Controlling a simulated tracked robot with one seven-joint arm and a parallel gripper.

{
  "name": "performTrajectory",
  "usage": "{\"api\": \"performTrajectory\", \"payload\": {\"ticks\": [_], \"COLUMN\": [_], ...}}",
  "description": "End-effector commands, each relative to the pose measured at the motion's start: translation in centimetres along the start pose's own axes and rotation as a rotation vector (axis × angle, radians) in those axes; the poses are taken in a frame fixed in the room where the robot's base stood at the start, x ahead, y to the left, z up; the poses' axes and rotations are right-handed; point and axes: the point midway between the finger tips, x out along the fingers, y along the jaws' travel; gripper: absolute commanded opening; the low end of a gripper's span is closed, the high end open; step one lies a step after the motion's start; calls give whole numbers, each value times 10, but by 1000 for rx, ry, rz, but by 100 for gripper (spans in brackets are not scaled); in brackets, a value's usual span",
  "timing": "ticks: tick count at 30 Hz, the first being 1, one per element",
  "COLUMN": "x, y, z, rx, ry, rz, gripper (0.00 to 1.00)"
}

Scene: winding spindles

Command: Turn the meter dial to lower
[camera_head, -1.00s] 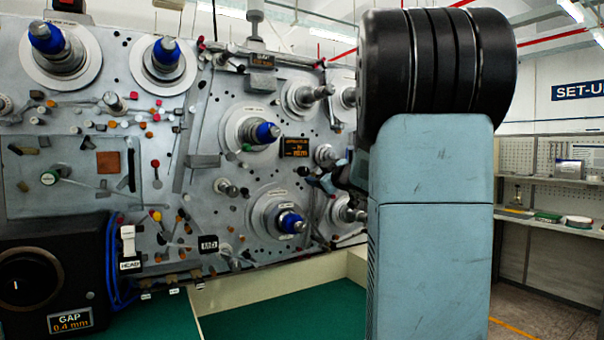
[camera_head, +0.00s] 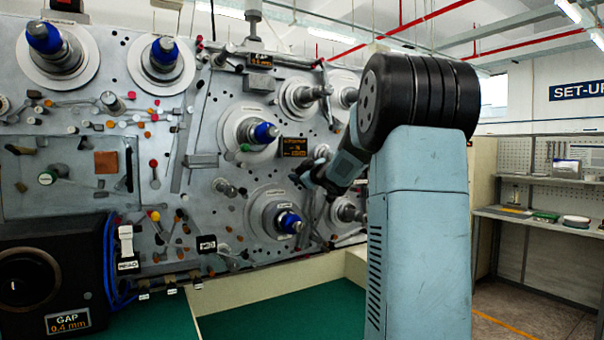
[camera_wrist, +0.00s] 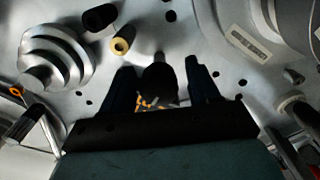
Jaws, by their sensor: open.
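No dial in view can be read clearly as the meter dial. In the wrist view, a dark round knob-like part (camera_wrist: 158,84) with a grey tip appears between the fingers of my gripper (camera_wrist: 159,67). The fingers stand apart on either side of it, and I cannot tell whether they touch it. In the head view, my gripper (camera_head: 308,176) is at the spindle panel (camera_head: 215,120), right of centre and below a small black display with orange text (camera_head: 294,147). The text is too small to read. My gripper is open and holds nothing visible.
Blue-tipped spindles (camera_head: 288,222) and bare metal spindles (camera_head: 302,95) stick out around my gripper. A stepped metal hub (camera_wrist: 55,62) and a yellow-ended post (camera_wrist: 122,41) are close by. A black GAP box (camera_head: 50,275) stands lower left. The green surface (camera_head: 310,312) below is clear.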

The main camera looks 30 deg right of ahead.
Motion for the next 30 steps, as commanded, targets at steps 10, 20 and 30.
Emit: {"api": "performTrajectory", "payload": {"ticks": [10, 20, 30], "x": [0, 0, 0], "y": [0, 2, -1], "z": [0, 2, 0], "rx": [0, 2, 73], "ry": [0, 0, 0], "rz": [0, -1, -3], "gripper": [32, 5, 5]}}
